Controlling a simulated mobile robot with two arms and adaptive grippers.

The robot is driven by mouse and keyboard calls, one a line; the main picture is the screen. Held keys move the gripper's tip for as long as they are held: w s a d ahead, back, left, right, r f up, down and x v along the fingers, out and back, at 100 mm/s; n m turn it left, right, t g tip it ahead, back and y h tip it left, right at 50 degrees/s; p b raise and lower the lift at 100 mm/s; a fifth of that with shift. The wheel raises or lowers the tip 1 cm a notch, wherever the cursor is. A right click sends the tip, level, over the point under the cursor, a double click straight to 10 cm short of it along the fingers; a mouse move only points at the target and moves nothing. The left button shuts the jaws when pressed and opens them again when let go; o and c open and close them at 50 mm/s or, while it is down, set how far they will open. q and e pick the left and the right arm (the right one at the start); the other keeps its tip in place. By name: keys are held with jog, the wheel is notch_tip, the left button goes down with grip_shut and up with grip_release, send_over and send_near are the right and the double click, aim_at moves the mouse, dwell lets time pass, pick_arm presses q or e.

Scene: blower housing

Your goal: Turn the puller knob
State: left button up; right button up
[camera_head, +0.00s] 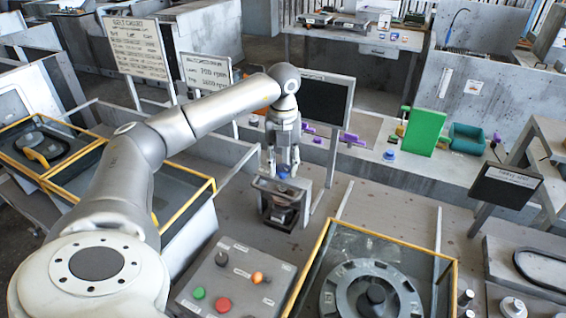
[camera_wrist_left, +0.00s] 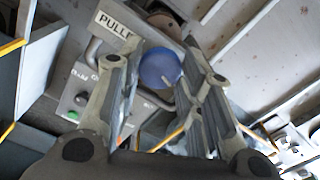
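The puller knob (camera_wrist_left: 160,68) is a round blue knob beside a plate lettered "PULLE…" in the left wrist view. In the head view the puller unit (camera_head: 279,208) is a dark grey box on the bench, and a bit of the blue knob (camera_head: 291,171) shows at its top, partly hidden by the fingers. My left gripper (camera_head: 284,168) points down over it. In the wrist view my left gripper (camera_wrist_left: 155,65) is open, with the knob seen between its fingertips. I cannot tell whether the fingers touch it. My right gripper is not in view.
A control box (camera_head: 228,283) with green, red and orange buttons stands nearer. A yellow-edged case (camera_head: 372,240) with a round part is to its right. A dark screen (camera_head: 325,103) stands behind my gripper, and a green panel (camera_head: 424,132) is farther right.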

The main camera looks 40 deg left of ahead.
pick_arm(q)
jog(key=shift+c, duration=1.1)
jog(key=shift+m, duration=0.3)
jog(key=m, duration=0.3)
jog(key=shift+m, duration=0.3)
jog(key=m+b, duration=0.1)
jog(key=m, duration=1)
jog(key=shift+m, duration=0.4)
jog(key=m, duration=0.5)
jog(key=shift+m+b, duration=0.3)
jog(key=shift+b, duration=0.1)
jog(key=shift+m, duration=0.3)
